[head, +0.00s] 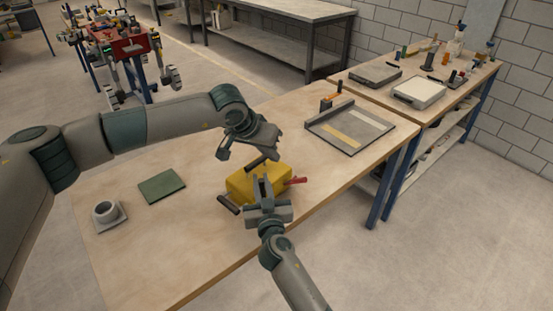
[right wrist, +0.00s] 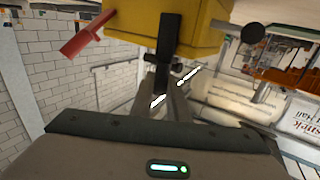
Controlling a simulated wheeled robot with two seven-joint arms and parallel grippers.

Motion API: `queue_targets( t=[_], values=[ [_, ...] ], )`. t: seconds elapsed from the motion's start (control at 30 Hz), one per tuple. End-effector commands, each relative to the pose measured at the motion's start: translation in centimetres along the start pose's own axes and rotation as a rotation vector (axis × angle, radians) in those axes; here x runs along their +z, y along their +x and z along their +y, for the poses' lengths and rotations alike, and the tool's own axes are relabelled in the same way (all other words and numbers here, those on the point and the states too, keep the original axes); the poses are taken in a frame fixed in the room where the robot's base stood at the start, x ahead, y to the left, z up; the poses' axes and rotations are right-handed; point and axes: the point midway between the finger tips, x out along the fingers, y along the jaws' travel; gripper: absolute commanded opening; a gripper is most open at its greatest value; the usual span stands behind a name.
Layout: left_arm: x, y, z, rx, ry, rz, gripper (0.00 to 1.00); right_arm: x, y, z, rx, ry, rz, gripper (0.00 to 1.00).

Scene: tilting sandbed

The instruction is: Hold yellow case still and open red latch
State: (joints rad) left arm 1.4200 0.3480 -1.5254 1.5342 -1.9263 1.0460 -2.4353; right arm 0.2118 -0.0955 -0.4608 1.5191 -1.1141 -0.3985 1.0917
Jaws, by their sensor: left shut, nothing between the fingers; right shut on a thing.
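The yellow case (head: 258,183) sits on the wooden table; it also shows at the top of the right wrist view (right wrist: 200,25). The red latch (head: 295,182) sticks out from its right side and shows in the right wrist view (right wrist: 86,36). My right gripper (head: 266,184) is in front of the case, its fingers shut on a black upright part of the case (right wrist: 164,52). My left gripper (head: 224,153) is above and behind the case, shut and empty, apart from the latch. Its fingertips are hard to make out.
A green plate (head: 162,187) and a grey ring-shaped part (head: 105,212) lie at the left of the table. A grey tray (head: 350,128) lies at the back right. A dark handle (head: 228,204) is at the case's left. Bare table lies between the tray and case.

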Motion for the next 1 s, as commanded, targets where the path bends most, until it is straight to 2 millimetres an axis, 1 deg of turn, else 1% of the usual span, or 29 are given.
queue_targets(
  t=[0.13,0.47,0.5,0.57,0.87,1.0],
  values=[
    [0.00,-0.44,-0.01,0.000,0.000,0.000,0.00,-0.06,0.03,0.07,0.001,0.000,0.001,0.00],
    [-0.01,-0.42,0.01,0.000,0.000,0.000,0.00,-0.05,0.02,0.07,0.001,0.000,0.001,0.00],
    [-0.01,-0.42,0.01,0.000,0.000,0.000,0.00,-0.05,0.02,0.07,0.001,0.000,0.001,0.22],
    [-0.01,-0.42,0.01,0.000,0.000,0.000,0.00,-0.04,0.02,0.07,0.001,0.000,0.001,0.36],
    [0.00,-0.40,0.01,0.000,0.000,0.000,0.00,0.01,-0.02,0.03,0.000,0.000,0.000,0.36],
    [0.00,-0.40,0.02,0.000,0.000,0.000,0.00,0.04,-0.40,0.02,0.000,0.000,0.000,0.36]
  ],
)
